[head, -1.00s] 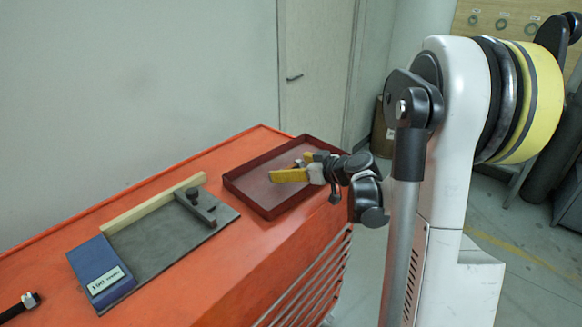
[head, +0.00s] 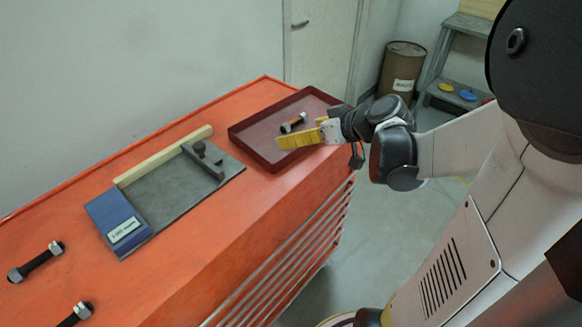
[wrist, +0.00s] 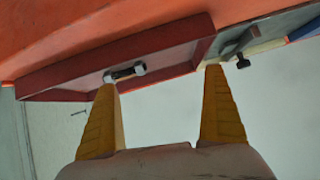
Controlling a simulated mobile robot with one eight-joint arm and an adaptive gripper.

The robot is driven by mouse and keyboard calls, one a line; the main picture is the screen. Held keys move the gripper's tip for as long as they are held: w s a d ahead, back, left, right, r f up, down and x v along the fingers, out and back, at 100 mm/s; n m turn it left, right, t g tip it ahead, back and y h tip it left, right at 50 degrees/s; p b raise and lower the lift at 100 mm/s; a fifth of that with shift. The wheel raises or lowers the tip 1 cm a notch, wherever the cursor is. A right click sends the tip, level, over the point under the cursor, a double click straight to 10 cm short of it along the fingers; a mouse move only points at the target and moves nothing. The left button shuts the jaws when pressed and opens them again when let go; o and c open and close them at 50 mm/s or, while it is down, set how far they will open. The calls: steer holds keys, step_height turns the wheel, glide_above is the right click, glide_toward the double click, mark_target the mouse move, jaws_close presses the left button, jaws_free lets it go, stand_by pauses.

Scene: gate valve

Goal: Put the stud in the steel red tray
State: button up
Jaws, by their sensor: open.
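A dark stud with light nuts at its ends (head: 293,123) lies in the dark red steel tray (head: 262,163), near the middle of its floor. The stud also shows in the wrist view (wrist: 125,73), beyond the left fingertip. My gripper (head: 300,138) has yellow fingers and is over the tray's near right side. In the wrist view its fingers (wrist: 160,82) are spread wide with nothing between them, and the stud is clear of them.
Two more studs lie on the orange bench top at the left, one whole (head: 36,262) and one cut by the picture edge (head: 76,314). A grey plate (head: 170,195) with a blue block (head: 116,222), wooden strip and dark clamp sits left of the tray.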

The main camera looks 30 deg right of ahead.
steer(key=s+a, duration=0.1)
steer(key=a, duration=0.2)
steer(key=s+a+g, duration=0.1)
steer(key=s+a, duration=0.1)
steer(key=a, duration=0.1)
steer(key=s+a+g, duration=0.1)
steer(key=s+a, duration=0.1)
steer(key=a, duration=0.1)
steer(key=shift+s+a+r+m+h, duration=0.2)
steer(key=shift+r+m+h, duration=0.1)
steer(key=shift+m+h, duration=0.1)
steer(key=s+a+m+g+h, duration=0.1)
steer(key=s+a, duration=0.3)
steer(key=s, duration=0.6)
steer(key=shift+a+r+m+h, duration=0.2)
steer(key=shift+r+m+h, duration=0.1)
steer(key=shift+h, duration=0.6)
